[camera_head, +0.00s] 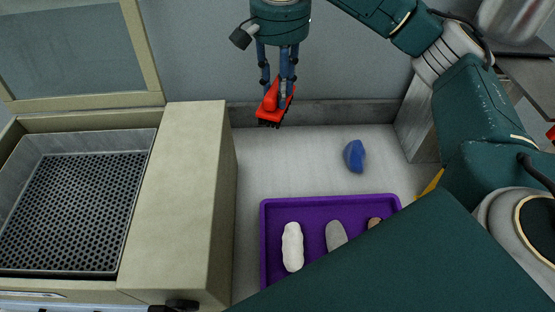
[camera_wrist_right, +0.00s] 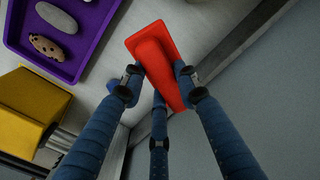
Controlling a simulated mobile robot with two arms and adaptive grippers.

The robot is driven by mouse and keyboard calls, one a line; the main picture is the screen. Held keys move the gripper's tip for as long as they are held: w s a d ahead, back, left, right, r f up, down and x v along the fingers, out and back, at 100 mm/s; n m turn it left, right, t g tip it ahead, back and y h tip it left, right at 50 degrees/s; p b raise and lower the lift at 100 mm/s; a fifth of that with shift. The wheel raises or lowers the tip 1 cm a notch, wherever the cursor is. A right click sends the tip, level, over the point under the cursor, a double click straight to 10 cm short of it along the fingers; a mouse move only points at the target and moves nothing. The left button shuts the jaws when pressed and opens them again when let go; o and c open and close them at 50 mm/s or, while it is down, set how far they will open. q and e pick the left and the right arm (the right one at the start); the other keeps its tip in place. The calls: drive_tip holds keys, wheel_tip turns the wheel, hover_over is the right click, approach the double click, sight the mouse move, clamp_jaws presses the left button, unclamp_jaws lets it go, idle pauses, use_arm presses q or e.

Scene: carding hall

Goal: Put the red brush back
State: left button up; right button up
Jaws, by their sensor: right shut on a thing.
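The red brush (camera_head: 272,103) is in my right gripper (camera_head: 278,88), near the back wall in the head view. The gripper's blue fingers are shut on it, and dark bristles show at its lower side. In the right wrist view the red brush (camera_wrist_right: 157,65) lies between the fingers of the right gripper (camera_wrist_right: 158,78), with the grey worktop behind it. My left gripper is not in view.
A purple tray (camera_head: 330,199) holds a white roll, a grey piece and a brown piece. A blue lump (camera_head: 355,156) lies on the worktop behind it. An open beige machine with a perforated basket (camera_head: 75,200) stands left. A yellow box (camera_wrist_right: 27,108) stands beside the tray.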

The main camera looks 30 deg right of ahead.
sight(279, 111)
drive_tip(key=f, duration=0.3)
drive_tip(key=shift+s+a+f, duration=0.15)
drive_tip(key=shift+s+f, duration=0.05)
drive_tip(key=shift+s, duration=0.05)
wheel_tip(279, 111, down, 3)
drive_tip(key=shift+r, duration=0.2)
drive_tip(key=f, duration=0.4)
drive_tip(key=f+p, duration=0.1)
drive_tip(key=f, duration=0.4)
drive_tip(key=f+p, duration=0.1)
drive_tip(key=f, duration=0.3)
drive_tip(key=shift+w+d+f, duration=0.2)
drive_tip(key=shift+w+f, duration=0.05)
drive_tip(key=shift+f, duration=0.1)
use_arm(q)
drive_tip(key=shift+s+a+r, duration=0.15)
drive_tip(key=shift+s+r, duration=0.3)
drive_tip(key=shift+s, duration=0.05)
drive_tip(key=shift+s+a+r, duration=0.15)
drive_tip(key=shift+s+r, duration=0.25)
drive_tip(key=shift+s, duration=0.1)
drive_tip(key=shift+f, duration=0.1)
use_arm(e)
drive_tip(key=shift+f, duration=0.1)
